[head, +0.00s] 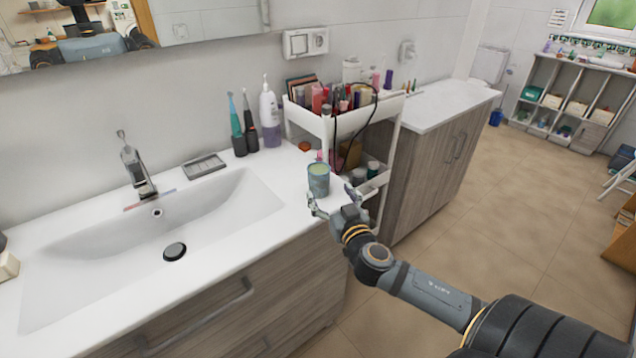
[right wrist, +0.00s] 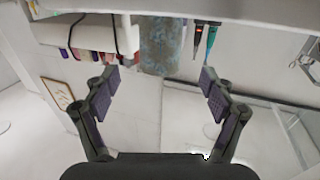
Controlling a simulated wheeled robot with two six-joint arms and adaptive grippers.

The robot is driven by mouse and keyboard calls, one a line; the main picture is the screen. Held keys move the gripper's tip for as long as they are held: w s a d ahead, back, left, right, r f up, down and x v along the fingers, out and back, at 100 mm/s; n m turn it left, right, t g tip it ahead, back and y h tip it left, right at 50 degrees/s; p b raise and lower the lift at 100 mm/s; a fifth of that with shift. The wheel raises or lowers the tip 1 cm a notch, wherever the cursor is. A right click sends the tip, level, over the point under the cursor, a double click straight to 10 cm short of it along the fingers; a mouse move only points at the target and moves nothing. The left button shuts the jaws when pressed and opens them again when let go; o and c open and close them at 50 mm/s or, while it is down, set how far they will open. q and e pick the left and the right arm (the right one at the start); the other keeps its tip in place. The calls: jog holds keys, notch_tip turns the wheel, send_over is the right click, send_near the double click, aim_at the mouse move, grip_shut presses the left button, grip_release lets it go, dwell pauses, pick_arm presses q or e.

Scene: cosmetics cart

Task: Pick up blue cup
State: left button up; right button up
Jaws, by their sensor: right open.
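The blue cup (head: 318,181), a small blue-green cylinder with a greenish top, stands upright on the white counter near its front right corner. My right gripper (head: 331,197) is open and empty at the counter's front edge, just in front of the cup and to its right. In the right wrist view, which looks upside down, the patterned cup (right wrist: 160,45) lies ahead of my right gripper (right wrist: 158,76), lined up with the gap between the spread fingers. I cannot tell whether any finger touches it. My left gripper is not in view.
A white cart (head: 318,124) full of cosmetics stands right behind the cup. A lotion bottle (head: 269,115) and two electric toothbrushes (head: 237,130) stand at the back of the counter. The sink basin (head: 150,235) is left of the cup. The floor (head: 480,220) at right is clear.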

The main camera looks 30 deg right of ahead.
aim_at(323, 181)
jog(key=x, duration=0.3)
jog(key=shift+w, duration=0.2)
jog(key=shift+w+f, duration=0.1)
jog(key=shift+w, duration=0.05)
jog(key=shift+w+d, duration=0.1)
jog(key=shift+w, duration=0.1)
jog(key=p+x, duration=0.1)
jog(key=x, duration=0.3)
jog(key=shift+r+p, duration=0.35)
jog(key=shift+r, duration=0.05)
jog(key=shift+w+d+f, duration=0.1)
jog(key=shift+w+f, duration=0.1)
jog(key=shift+w, duration=0.1)
jog(key=shift+s+r, duration=0.1)
jog(key=shift+s, duration=0.05)
jog(key=shift+c, duration=0.8)
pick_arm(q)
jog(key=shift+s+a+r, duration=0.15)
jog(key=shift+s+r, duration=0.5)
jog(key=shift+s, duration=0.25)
pick_arm(e)
jog(key=c, duration=1.3)
jog(key=shift+o, duration=0.2)
jog(key=shift+r, duration=0.1)
